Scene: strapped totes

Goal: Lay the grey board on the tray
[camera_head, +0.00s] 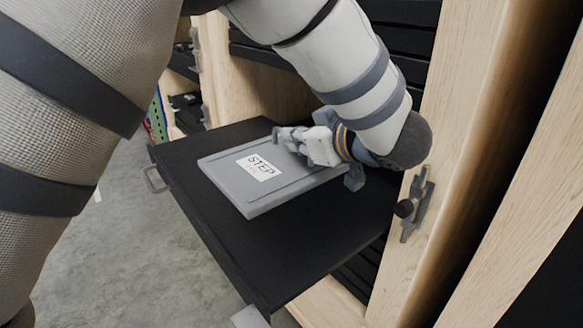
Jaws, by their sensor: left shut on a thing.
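The grey board (225,175) is a flat slab with a raised rim and a white label reading STEP. It is over the black tray (265,255), roughly parallel to it and within its outline. I cannot tell whether its whole underside touches the tray. My left gripper (292,140) is shut on the board at its far right part, and the gripper and wrist hide that end. The black tray juts out from a wooden rack and has a metal handle (155,180) on its left edge. My right gripper is out of view.
A wooden upright (440,130) with a metal latch and black knob (404,208) stands close to the right of my wrist. More black trays (400,45) fill the rack behind. Bare grey floor (150,270) lies to the left.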

